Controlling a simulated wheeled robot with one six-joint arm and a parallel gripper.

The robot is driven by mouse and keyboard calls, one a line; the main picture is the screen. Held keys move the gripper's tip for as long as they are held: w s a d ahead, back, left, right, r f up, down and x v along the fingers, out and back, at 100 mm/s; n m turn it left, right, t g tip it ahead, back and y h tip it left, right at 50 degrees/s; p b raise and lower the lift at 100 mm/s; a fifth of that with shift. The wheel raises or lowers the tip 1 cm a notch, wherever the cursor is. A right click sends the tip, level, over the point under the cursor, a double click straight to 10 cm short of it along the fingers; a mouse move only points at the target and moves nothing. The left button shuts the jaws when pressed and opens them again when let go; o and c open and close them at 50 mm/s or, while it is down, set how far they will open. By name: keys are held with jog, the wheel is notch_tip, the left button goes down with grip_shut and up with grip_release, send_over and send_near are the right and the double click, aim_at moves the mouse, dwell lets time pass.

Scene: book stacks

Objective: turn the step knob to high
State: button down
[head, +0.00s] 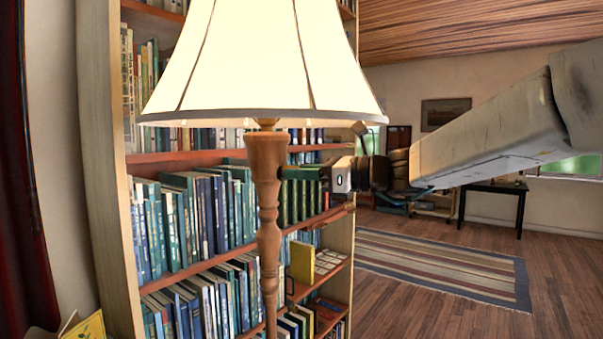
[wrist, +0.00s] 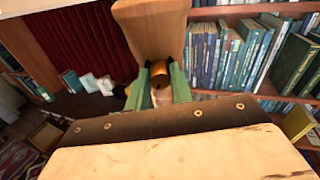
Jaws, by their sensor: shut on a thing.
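A lamp has a cream shade (head: 262,60) and a turned wooden stem (head: 268,185) in the head view. The stem also fills the top middle of the wrist view (wrist: 150,25). A small brass step knob (wrist: 159,74) sits against the stem between my green fingertips. My gripper (wrist: 161,88) is shut on this knob. In the head view my gripper (head: 287,173) reaches the stem from the right, just below the shade. I cannot make out the knob there, nor any marking of its setting in either view.
A tall bookcase (head: 104,170) full of books stands close behind the lamp. A dark red curtain (head: 20,190) hangs at the far left. A striped rug (head: 430,265) and a dark table (head: 495,188) are at the right. The wooden floor between them is open.

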jog(key=m, duration=1)
jog(key=shift+f+m, duration=0.15)
jog(key=shift+m, duration=0.25)
dwell(0.4)
jog(key=c, duration=1.2)
grip_release()
jog(key=shift+c, duration=0.2)
jog(key=v, duration=0.8)
jog(key=shift+w, duration=0.1)
